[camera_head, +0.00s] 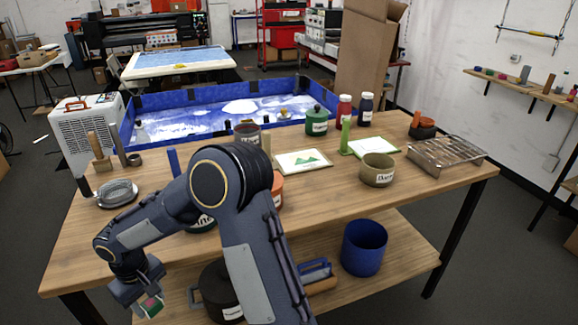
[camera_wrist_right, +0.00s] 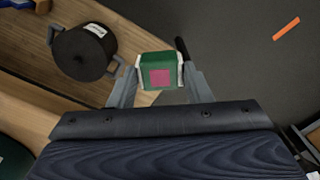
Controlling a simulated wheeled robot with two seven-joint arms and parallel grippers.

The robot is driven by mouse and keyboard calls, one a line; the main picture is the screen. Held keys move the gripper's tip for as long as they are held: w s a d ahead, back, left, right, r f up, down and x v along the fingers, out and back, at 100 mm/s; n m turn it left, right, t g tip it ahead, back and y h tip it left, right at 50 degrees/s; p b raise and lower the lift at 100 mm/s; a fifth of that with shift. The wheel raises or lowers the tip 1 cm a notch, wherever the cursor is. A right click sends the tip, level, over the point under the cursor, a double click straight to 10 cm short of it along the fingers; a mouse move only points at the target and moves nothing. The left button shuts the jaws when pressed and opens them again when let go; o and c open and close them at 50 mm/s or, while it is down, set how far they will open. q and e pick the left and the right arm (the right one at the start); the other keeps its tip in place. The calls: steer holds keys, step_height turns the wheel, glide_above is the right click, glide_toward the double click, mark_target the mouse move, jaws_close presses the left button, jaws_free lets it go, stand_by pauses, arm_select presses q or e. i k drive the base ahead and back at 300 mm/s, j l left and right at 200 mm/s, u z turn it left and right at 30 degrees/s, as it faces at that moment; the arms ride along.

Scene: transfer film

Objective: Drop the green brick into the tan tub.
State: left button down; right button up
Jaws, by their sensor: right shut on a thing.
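In the head view the brick (camera_head: 153,302) shows small at the lower left, in the right gripper (camera_head: 145,298), off the table's front edge and seemingly below the tabletop. The tan tub (camera_head: 378,173), olive-tan with a white label, stands open-topped on the right half of the table, well apart from the gripper. My left gripper is not in view.
My right arm hides part of the table, with an orange tub (camera_head: 277,187) partly behind it. A dark lidded pot (camera_wrist_right: 82,53) and a blue bin (camera_head: 364,248) stand on the lower shelf. A wire rack (camera_head: 447,154) lies right of the tan tub. Bare tabletop (camera_head: 330,200) lies in front of it.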

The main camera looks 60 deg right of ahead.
mark_target(381, 179)
steer(key=z, duration=2.45)
